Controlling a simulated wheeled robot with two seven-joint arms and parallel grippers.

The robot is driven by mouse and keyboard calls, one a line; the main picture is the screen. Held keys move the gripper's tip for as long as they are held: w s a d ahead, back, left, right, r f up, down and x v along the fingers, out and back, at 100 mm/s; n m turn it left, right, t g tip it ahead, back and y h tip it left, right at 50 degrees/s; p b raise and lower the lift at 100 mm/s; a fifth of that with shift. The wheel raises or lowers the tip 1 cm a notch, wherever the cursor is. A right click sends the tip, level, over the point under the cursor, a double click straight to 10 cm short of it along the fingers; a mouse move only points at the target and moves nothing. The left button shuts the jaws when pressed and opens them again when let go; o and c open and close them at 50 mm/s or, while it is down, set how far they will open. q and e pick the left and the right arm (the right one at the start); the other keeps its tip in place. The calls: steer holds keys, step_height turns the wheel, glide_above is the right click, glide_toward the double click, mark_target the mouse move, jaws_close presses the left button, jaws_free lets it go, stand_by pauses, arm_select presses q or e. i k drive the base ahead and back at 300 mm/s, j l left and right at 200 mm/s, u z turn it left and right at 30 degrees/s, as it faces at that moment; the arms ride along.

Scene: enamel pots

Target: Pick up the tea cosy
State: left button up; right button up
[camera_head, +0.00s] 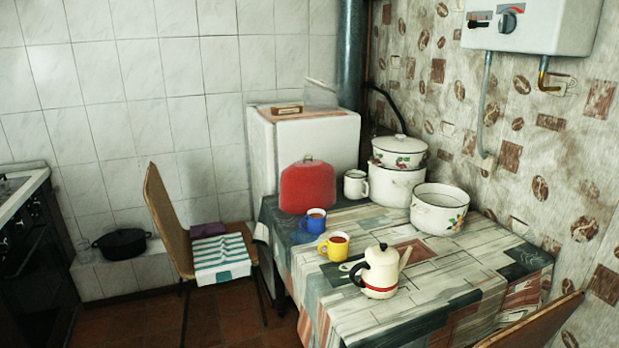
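The tea cosy (308,187) looks like the red, dome-shaped thing with a small knob on top. It stands upright at the back left of the table (455,290), close to the white cabinet behind it. A blue mug (314,222) stands just in front of it and slightly overlaps its lower right in the picture. Whether a pot is under it is hidden. Neither of my grippers shows in the head view.
A yellow mug (337,247) and a cream kettle (379,272) stand nearer the front. A white mug (356,184), a lidded pot (399,152) and an open pot (439,209) stand right of the cosy. A chair (168,215) stands left of the table.

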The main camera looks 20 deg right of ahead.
mark_target(306, 184)
steer(key=i+j+z, duration=0.3)
steer(key=i+j, duration=0.2)
steer(key=i+j+z, duration=0.35)
steer(key=j, duration=0.35)
steer(key=i+j+z, duration=0.15)
steer(key=i+j, duration=0.15)
steer(key=i+j+z, duration=0.15)
steer(key=j, duration=0.3)
steer(key=i+j+z, duration=0.15)
steer(key=j, duration=0.25)
